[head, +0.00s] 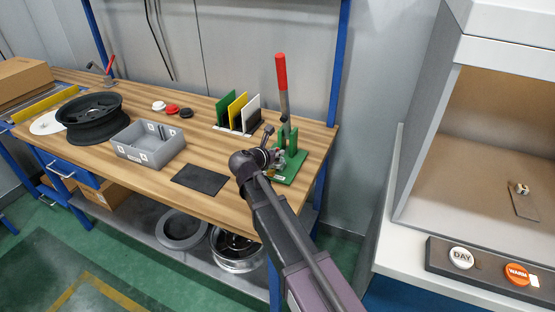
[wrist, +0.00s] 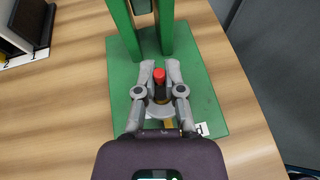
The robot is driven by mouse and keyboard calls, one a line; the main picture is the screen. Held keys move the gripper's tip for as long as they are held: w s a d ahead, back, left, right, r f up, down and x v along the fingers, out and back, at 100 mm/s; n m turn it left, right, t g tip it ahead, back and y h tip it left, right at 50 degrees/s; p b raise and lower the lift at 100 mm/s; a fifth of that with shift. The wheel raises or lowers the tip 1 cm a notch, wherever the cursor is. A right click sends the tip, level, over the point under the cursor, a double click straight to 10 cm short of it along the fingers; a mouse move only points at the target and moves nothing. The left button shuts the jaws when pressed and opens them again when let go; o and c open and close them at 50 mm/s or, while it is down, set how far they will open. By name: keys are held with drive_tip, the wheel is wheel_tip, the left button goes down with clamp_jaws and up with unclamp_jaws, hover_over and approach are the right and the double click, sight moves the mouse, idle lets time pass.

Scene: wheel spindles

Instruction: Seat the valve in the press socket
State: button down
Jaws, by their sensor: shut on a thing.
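The green press (head: 289,178) stands at the right end of the wooden bench, with its red-handled lever (head: 281,72) upright. In the wrist view its green base plate (wrist: 205,95) and two uprights show. My gripper (wrist: 160,68) is over the base plate, in front of the uprights, and its fingers are closed around a small dark valve (wrist: 159,88) with a red cap. The valve looks upright. A grey round piece (wrist: 160,110), probably the socket, shows below it; I cannot tell whether they touch. In the head view my gripper (head: 278,158) is at the press and the valve is hard to make out.
A dark mat (head: 201,179), a grey bin (head: 150,158) and a black wheel rim (head: 92,128) are to the left on the bench. Green, yellow and white panels (head: 251,112) stand in a rack left of the press. A light booth (head: 430,190) is at the right.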

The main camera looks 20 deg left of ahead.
drive_tip(key=shift+f+b, duration=0.4)
drive_tip(key=shift+f, duration=0.3)
drive_tip(key=shift+f, duration=0.15)
drive_tip(key=c, duration=0.8)
unclamp_jaws()
drive_tip(key=shift+o, duration=0.2)
drive_tip(key=shift+r, duration=0.25)
drive_tip(key=p+v, duration=0.4)
drive_tip(key=v, duration=0.8)
drive_tip(key=shift+p, duration=0.3)
